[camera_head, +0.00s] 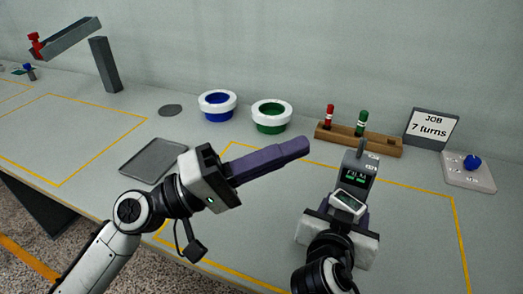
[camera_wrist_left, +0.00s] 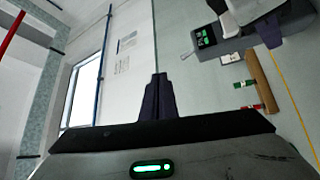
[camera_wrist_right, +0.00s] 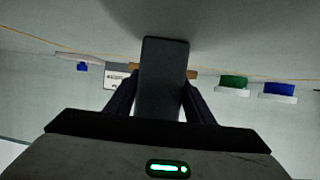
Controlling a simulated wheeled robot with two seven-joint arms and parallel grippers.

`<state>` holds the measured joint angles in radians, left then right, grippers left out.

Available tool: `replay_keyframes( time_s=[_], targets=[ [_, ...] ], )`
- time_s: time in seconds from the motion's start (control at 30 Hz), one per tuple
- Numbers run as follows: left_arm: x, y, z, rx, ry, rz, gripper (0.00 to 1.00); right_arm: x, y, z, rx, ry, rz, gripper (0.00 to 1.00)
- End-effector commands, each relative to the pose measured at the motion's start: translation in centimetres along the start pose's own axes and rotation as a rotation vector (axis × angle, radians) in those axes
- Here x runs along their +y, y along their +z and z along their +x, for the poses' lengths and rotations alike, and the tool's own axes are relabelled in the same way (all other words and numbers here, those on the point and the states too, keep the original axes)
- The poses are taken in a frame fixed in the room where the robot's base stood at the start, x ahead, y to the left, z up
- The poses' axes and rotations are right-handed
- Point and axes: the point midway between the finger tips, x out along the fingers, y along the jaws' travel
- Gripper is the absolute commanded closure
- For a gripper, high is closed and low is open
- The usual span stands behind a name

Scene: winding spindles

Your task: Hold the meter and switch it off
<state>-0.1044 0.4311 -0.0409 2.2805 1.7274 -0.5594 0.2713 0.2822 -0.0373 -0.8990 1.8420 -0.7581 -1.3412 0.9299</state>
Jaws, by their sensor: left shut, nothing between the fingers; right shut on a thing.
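The meter (camera_head: 357,172) is a grey box with a dark display showing lit green digits. A small light stub stands up from its top; it also shows in the left wrist view (camera_wrist_left: 187,54). My right gripper (camera_head: 345,206) is shut on the meter and holds it upright over the front right of the table. In the right wrist view the meter (camera_wrist_right: 163,80) is a dark block between the fingers. My left gripper (camera_head: 303,145) is shut and empty, its purple fingers pointing right, to the left of the meter and apart from it. The digits are too small to read.
Behind the meter stands a wooden rack (camera_head: 345,139) with a red and a green spindle. A sign (camera_head: 431,129) reads "JOB 7 turns". A blue-knobbed plate (camera_head: 468,172) lies at right. Blue (camera_head: 217,105) and green (camera_head: 271,116) bowls and a grey tray (camera_head: 153,160) are further left.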

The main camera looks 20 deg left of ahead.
Motion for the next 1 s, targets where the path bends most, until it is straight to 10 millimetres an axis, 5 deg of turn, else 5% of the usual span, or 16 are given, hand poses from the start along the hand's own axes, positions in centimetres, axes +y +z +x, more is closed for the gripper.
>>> replay_keyframes(
  time_s=[0.23,0.73,0.77,0.9,1.0],
  targets=[
    [1.4,-0.4,-3.4,0.002,-0.001,-0.002,1.00,0.1,0.7,0.1,-0.014,0.003,-0.004,0.85],
    [1.8,-0.4,-4.0,0.000,0.000,0.000,1.00,0.1,0.7,0.1,-0.014,0.003,-0.004,0.85],
    [1.8,-0.4,-4.0,0.000,0.000,0.000,1.00,0.1,0.7,0.1,-0.014,0.003,-0.004,0.50],
    [1.8,-0.4,-4.0,0.000,0.000,0.000,1.00,0.1,0.5,0.1,-0.010,0.002,-0.003,0.30],
    [1.8,-0.4,-3.9,0.000,0.000,0.000,1.00,0.0,0.3,0.1,-0.007,0.001,-0.002,0.30]
  ],
)
